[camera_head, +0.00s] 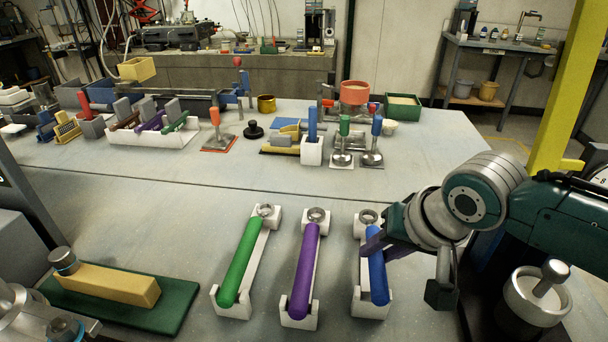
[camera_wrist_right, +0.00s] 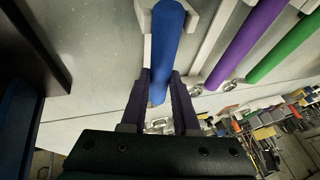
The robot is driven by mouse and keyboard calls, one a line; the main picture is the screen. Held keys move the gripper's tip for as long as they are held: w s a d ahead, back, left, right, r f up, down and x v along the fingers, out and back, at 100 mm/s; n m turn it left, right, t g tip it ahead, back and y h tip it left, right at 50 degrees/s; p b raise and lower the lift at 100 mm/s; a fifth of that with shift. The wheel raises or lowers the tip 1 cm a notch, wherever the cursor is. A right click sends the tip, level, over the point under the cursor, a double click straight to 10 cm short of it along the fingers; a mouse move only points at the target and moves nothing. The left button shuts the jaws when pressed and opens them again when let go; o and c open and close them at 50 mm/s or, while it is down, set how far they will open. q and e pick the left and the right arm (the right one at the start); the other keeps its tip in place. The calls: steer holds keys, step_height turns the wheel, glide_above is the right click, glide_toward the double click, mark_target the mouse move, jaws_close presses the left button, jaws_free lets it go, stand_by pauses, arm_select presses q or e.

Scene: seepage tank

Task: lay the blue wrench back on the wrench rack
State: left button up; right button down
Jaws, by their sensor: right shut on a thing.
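The blue wrench (camera_head: 377,278) lies along the rightmost white cradle of the wrench rack (camera_head: 371,307). Its ring end is at the far post and its handle end is at the near notched post. I cannot tell whether it rests fully in both posts. My right gripper (camera_head: 375,240) is shut on the handle near the ring end, with purple fingers on either side. In the wrist view, the fingers (camera_wrist_right: 160,88) close around the blue wrench (camera_wrist_right: 166,45), and the ring beyond them is partly hidden. My left gripper does not show.
A purple wrench (camera_head: 304,270) and a green wrench (camera_head: 240,262) lie in the neighbouring cradles to the left. A yellow block (camera_head: 108,284) lies on a green mat (camera_head: 172,317). A metal pot (camera_head: 538,298) stands at the right.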

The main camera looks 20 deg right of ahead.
steer(key=shift+f, duration=0.1)
steer(key=c, duration=0.6)
jaws_free()
steer(key=p+v, duration=0.3)
steer(key=v, duration=0.7)
